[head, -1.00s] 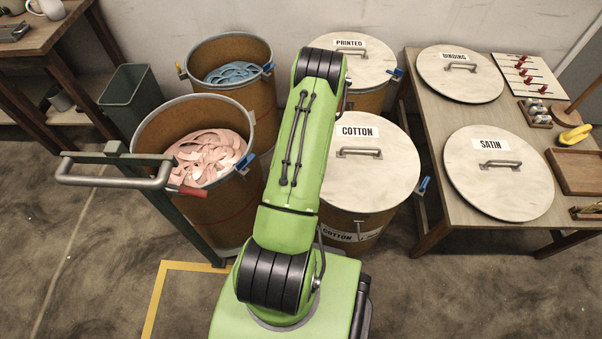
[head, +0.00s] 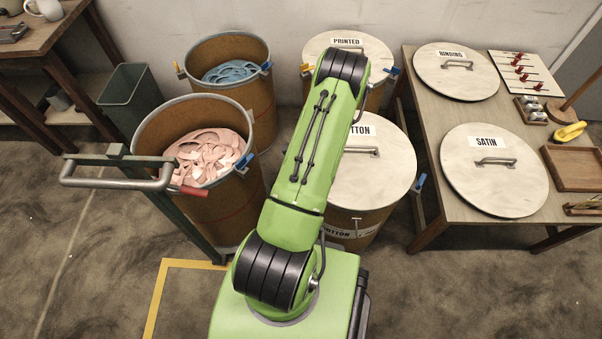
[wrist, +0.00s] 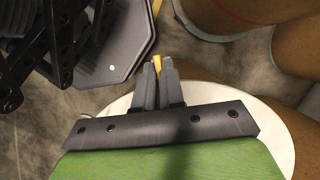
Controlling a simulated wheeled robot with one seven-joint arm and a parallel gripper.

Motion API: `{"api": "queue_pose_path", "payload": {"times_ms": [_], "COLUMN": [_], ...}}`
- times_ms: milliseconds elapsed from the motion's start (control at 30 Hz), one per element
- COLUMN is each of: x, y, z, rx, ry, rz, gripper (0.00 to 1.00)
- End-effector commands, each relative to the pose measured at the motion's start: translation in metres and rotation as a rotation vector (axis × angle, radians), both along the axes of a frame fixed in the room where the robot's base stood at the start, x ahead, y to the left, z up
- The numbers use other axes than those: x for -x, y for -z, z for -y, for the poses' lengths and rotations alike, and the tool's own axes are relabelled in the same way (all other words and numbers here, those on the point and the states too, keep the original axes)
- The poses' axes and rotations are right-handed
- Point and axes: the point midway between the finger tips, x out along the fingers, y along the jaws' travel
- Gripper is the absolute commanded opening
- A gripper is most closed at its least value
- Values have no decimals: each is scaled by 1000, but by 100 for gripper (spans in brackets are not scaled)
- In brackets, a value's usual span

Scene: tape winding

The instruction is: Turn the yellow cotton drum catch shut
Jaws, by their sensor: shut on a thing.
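The cotton drum (head: 352,238) stands behind my arm with its round pale lid (head: 385,180) lying on top. The lid's label is partly covered by my arm. A blue catch (head: 419,182) shows at the drum's right rim. The yellow catch is hidden in the head view. In the wrist view, my gripper (wrist: 158,68) is shut on the yellow catch (wrist: 157,61), whose yellow tip shows between the fingertips beside the pale lid (wrist: 278,125). My gripper is hidden in the head view. The catch's exact angle cannot be told.
An open drum of pink strips (head: 209,158) stands left of my arm, behind a green trolley's handle (head: 115,180). Behind are a drum of blue strips (head: 231,72) and the lidded printed drum (head: 347,48). A table (head: 437,190) with two lids stands right. Floor is clear at front right.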

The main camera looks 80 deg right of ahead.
Motion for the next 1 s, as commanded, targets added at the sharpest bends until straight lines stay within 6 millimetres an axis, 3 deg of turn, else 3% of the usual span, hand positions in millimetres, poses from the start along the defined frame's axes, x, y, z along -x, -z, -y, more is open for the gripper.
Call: {"api": "queue_pose_path", "payload": {"times_ms": [367,400,533,833,1000], "x": [0,0,0,1,10], "y": [0,0,0,-3,-34], "z": [2,2,1,1,11], "rx": [4,5,4,2,6], "ry": [7,7,5,4,6], "rz": [0,-1,-1,-1,-2], "gripper": [0,15,34,34,34]}}
